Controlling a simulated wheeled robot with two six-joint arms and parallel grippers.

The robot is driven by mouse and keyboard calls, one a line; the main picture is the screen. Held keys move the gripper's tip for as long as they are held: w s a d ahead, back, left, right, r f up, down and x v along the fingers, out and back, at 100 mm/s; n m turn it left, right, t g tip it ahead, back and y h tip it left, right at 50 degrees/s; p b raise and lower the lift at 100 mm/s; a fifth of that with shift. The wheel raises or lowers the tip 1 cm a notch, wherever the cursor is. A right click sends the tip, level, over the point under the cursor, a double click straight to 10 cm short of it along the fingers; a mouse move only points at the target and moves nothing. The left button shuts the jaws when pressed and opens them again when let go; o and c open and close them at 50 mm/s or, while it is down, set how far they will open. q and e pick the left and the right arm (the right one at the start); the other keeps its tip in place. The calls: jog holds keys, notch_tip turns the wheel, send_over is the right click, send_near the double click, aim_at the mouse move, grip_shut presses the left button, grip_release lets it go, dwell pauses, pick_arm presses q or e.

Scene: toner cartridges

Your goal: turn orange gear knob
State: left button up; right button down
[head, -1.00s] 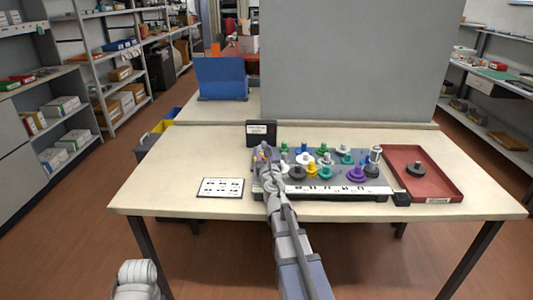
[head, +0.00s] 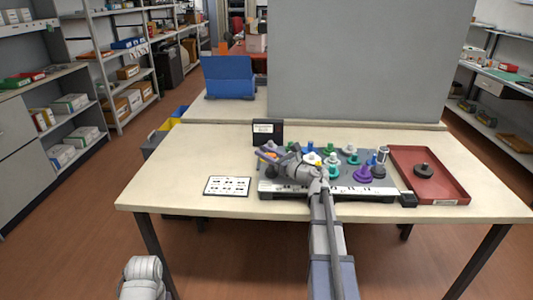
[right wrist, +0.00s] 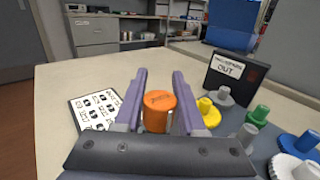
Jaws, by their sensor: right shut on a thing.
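The orange gear knob (right wrist: 158,110) is a short upright cylinder with a marked top. It stands between the two purple fingers of my right gripper (right wrist: 160,84) in the right wrist view, and the gripper is shut on it. In the head view the right gripper (head: 270,154) reaches the left end of the dark gear board (head: 267,184), and my wrist hides part of the board. The knob is small there and mostly covered by the fingers.
Several coloured gears and knobs stand close by, including a yellow one (right wrist: 207,110) right of the fingers. A dark sign box (head: 267,132) stands behind. A printed card (head: 228,186) lies left, and a red tray (head: 440,184) lies right. The table's left side is clear.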

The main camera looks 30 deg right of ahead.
aim_at(275, 157)
jog(key=shift+y, duration=0.3)
jog(key=c, duration=0.5)
grip_release()
jog(key=v, duration=0.7)
jog(key=shift+s+r, duration=0.1)
jog(key=shift+s, duration=0.25)
